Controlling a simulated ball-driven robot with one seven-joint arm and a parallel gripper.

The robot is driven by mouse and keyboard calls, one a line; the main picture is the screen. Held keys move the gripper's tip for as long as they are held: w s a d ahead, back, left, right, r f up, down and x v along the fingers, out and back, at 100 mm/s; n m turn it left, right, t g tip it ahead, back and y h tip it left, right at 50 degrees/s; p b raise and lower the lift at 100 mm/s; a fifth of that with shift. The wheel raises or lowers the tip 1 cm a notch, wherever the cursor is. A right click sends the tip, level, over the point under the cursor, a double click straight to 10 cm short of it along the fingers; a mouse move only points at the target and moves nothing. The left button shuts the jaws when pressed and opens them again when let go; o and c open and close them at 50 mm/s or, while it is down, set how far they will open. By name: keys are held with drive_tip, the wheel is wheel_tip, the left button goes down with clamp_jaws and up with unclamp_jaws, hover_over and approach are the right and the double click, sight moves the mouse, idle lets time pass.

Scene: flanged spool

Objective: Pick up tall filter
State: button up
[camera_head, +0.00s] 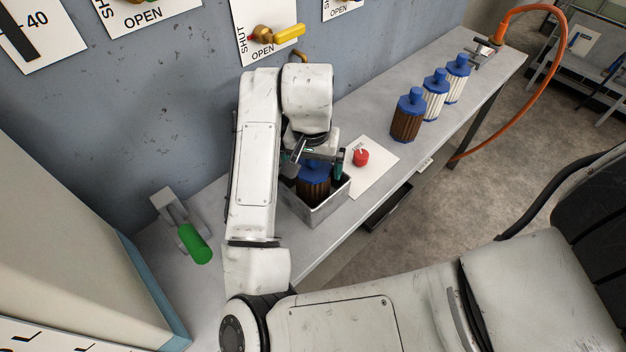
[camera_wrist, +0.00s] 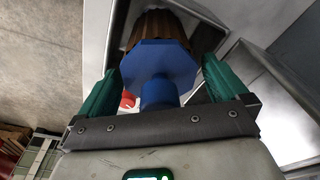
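A brown ribbed filter with a blue cap (camera_head: 313,184) stands in a grey metal bin (camera_head: 318,216) on the bench. My gripper (camera_head: 315,168) is over the bin, with its green fingers on either side of this filter's cap. In the wrist view the blue cap (camera_wrist: 158,68) lies between the fingers (camera_wrist: 160,72), with narrow gaps; the gripper looks open. Another brown filter with a blue cap (camera_head: 407,116) stands farther along the bench. Two white filters with blue caps (camera_head: 435,95) (camera_head: 456,80) stand behind it. The bin hides the held-in filter's lower part.
A red knob (camera_head: 361,157) sits on a white sheet (camera_head: 374,172) just right of the bin. A green-handled lever (camera_head: 194,243) is at the left. A yellow valve handle (camera_head: 288,33) is on the wall. An orange hose (camera_head: 553,75) hangs at the bench's far end.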

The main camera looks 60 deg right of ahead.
drive_tip(key=c, duration=1.4)
